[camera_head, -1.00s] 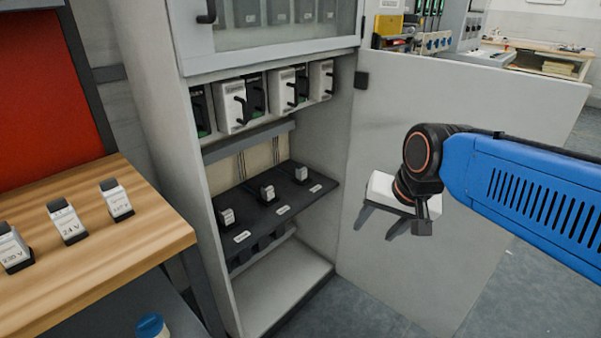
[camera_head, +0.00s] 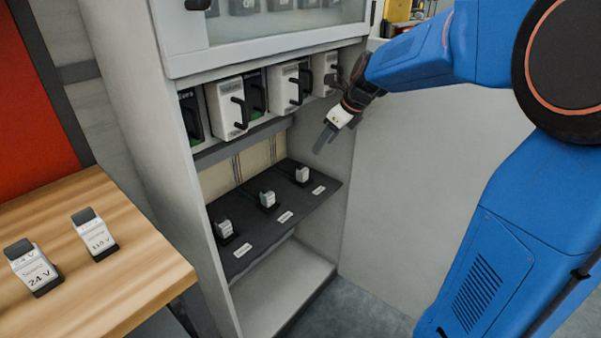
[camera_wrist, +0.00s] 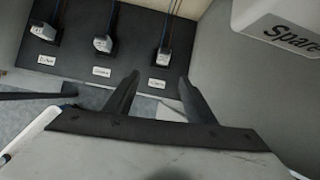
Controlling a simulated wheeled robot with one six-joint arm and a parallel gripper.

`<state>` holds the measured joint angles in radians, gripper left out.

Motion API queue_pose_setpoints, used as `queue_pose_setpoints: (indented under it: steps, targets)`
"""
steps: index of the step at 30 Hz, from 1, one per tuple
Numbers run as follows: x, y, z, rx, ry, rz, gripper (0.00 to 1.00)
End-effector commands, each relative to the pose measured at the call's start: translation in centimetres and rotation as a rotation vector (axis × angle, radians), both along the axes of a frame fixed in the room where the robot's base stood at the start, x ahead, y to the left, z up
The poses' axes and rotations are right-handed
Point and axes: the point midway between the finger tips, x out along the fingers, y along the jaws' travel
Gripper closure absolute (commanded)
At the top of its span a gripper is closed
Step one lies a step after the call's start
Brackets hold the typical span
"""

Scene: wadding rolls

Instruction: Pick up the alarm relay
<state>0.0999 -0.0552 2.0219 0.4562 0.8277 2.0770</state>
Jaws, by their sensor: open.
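Three small white-and-grey relays stand in dark sockets on the black shelf (camera_head: 253,238) inside the open cabinet: a near-left one (camera_head: 224,229), a middle one (camera_head: 268,199) and a far-right one (camera_head: 302,174). Each has a white label in front, too small to read, so I cannot tell which is the alarm relay. My gripper (camera_head: 325,138) is open and empty, above the shelf's right end. In the wrist view, the right relay (camera_wrist: 163,55) lies beyond the gap between the fingertips (camera_wrist: 159,80), apart from them; the middle relay (camera_wrist: 103,42) and left relay (camera_wrist: 45,32) are further left.
White modules with black handles (camera_head: 230,108) hang above the shelf. A white block marked "Spare" (camera_wrist: 285,25) shows close at the wrist view's upper right. The cabinet door (camera_head: 430,190) stands open. A wooden bench (camera_head: 110,280) at left bears voltage-marked relays (camera_head: 95,235).

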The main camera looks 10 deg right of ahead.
Motion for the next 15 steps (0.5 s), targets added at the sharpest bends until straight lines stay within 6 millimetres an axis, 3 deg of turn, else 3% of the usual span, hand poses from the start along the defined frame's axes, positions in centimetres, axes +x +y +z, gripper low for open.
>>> queue_pose_setpoints:
  steps: [8,15]
  targets:
    - [1.6,0.1,-1.0,0.042,0.022,-0.074,0.50]
    - [3.1,1.3,-4.4,0.041,0.024,-0.072,0.50]
